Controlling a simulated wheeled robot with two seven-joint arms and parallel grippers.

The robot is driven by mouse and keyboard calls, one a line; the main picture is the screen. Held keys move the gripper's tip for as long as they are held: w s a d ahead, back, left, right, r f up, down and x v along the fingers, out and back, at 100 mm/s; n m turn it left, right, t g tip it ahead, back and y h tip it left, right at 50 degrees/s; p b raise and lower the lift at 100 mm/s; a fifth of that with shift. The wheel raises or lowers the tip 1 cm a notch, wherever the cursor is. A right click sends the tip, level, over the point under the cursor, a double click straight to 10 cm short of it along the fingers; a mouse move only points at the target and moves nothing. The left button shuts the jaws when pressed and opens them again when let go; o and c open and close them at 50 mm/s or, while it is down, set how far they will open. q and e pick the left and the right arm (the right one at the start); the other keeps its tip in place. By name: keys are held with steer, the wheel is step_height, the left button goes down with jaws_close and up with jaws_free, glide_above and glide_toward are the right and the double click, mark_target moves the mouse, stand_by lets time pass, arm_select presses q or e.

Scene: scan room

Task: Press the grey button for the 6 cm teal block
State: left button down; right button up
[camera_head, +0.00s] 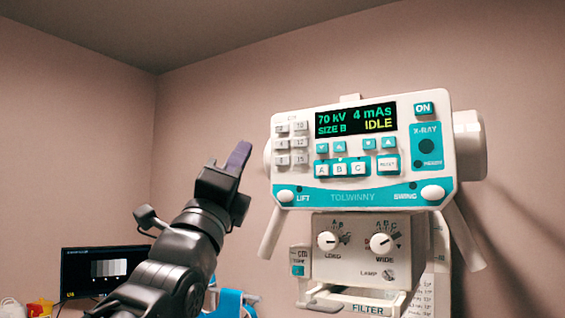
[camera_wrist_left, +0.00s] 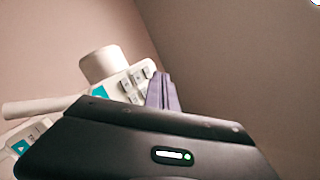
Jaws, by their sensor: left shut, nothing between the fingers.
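The white and teal control panel (camera_head: 330,196) hangs in the middle right of the head view. At its left is a keypad of small grey buttons (camera_head: 299,143) in two columns; the right column reads 10, 12 and 15. The left column's labels are too small to read, so I cannot tell which is the 6 cm button. My left gripper (camera_head: 239,157) is shut and empty, pointing up, left of the panel and apart from it in the picture. In the left wrist view its fingers (camera_wrist_left: 163,92) overlap the keypad's edge (camera_wrist_left: 138,78). No teal block is identifiable.
The display (camera_head: 356,118) reads 70 kV, 4 mAs, SIZE B, IDLE. A monitor (camera_head: 105,270) and a blue object (camera_head: 230,303) are at lower left. The wall space above my gripper is clear.

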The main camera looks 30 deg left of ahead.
mark_target(282, 161)
arm_select(q)
steer(key=shift+w, duration=0.15)
steer(key=w+p, duration=0.5)
steer(key=w, duration=0.3)
steer(key=shift+w+a, duration=0.15)
steer(key=shift+w, duration=0.2)
stand_by(1.9)
steer(key=shift+w, duration=0.4)
